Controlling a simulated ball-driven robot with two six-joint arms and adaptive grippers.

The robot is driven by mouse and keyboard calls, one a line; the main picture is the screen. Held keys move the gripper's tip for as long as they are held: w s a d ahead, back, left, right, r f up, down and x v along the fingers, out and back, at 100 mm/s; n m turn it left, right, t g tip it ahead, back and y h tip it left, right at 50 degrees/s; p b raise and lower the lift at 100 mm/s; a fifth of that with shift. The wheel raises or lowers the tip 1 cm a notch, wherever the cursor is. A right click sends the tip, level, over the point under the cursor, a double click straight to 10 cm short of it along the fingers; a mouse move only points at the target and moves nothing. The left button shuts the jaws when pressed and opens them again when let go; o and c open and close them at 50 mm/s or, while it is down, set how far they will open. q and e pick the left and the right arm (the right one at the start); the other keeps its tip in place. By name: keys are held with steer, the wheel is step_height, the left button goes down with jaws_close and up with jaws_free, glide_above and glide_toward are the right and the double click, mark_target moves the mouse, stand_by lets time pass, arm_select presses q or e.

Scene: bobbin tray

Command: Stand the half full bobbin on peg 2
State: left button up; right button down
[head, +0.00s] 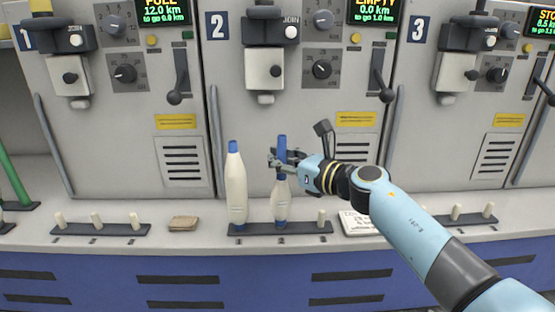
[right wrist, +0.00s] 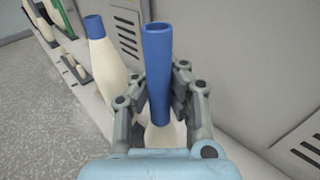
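The half full bobbin (head: 281,204), a blue tube with a slim cream winding, stands upright over the middle peg of the dark peg rail (head: 305,228) below machine 2. Its foot appears to be at the rail; its peg is hidden. My right gripper (head: 283,160) is shut on its upper blue tube, with a finger on each side in the right wrist view (right wrist: 161,92). A fuller bobbin (head: 236,188) stands upright at the left end of the same rail, beside it and apart. My left gripper is not in view.
A bare peg (head: 322,217) stands at the rail's right end. Other rails with bare pegs lie left (head: 98,229) and right (head: 458,217). A tan pad (head: 183,223) and a white printed item (head: 357,223) lie on the ledge. The machine fronts rise close behind.

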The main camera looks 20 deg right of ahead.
steer(key=shift+f+b, duration=0.45)
steer(key=shift+f, duration=0.1)
steer(key=c, duration=1.8)
jaws_free()
steer(key=shift+r, duration=0.1)
steer(key=shift+o, duration=0.2)
steer(key=v, duration=1.1)
steer(key=shift+p, duration=0.35)
